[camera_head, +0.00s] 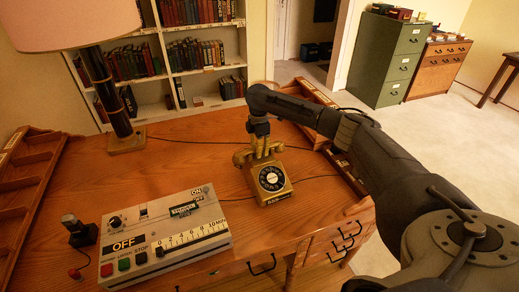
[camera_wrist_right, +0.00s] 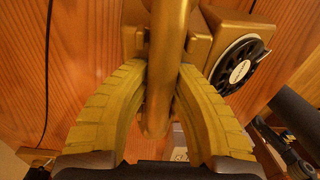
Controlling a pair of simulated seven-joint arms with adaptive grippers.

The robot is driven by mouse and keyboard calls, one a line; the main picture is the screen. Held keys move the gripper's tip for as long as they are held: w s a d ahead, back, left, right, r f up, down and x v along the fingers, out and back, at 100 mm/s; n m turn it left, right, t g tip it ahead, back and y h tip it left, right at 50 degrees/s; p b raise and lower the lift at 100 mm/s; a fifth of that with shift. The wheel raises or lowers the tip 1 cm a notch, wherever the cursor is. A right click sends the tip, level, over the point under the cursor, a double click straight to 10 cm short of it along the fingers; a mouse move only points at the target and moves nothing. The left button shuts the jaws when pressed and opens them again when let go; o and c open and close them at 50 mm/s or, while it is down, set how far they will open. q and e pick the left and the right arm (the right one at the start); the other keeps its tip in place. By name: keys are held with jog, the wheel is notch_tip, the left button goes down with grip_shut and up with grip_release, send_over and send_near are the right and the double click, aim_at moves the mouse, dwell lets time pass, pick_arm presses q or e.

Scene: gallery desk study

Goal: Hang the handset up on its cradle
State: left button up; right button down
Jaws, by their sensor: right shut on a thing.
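The gold telephone (camera_head: 273,180) with a black rotary dial stands on the wooden desk; its body also shows in the wrist view (camera_wrist_right: 222,22). The gold handset (camera_head: 241,157) lies across the top of the phone, at its cradle, with one end sticking out to the left. My right gripper (camera_head: 262,152) comes down from above and is shut on the handset. In the wrist view the handset (camera_wrist_right: 167,75) runs between the two yellowish ribbed fingers, over the cradle. I cannot tell whether it rests on the cradle or is just above it. My left gripper is not in view.
A white control box (camera_head: 165,235) with buttons stands front left of the phone. A small dark joystick-like device (camera_head: 78,230) is left of it, and a lamp (camera_head: 110,95) behind. Wooden racks edge the desk (camera_head: 200,150). Bare wood lies left of the phone.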

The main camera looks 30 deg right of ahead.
jog(key=c, duration=1.1)
grip_release()
jog(key=shift+c, duration=0.2)
notch_tip(320, 180, up, 12)
jog(key=shift+w, duration=0.2)
jog(key=shift+d, duration=0.1)
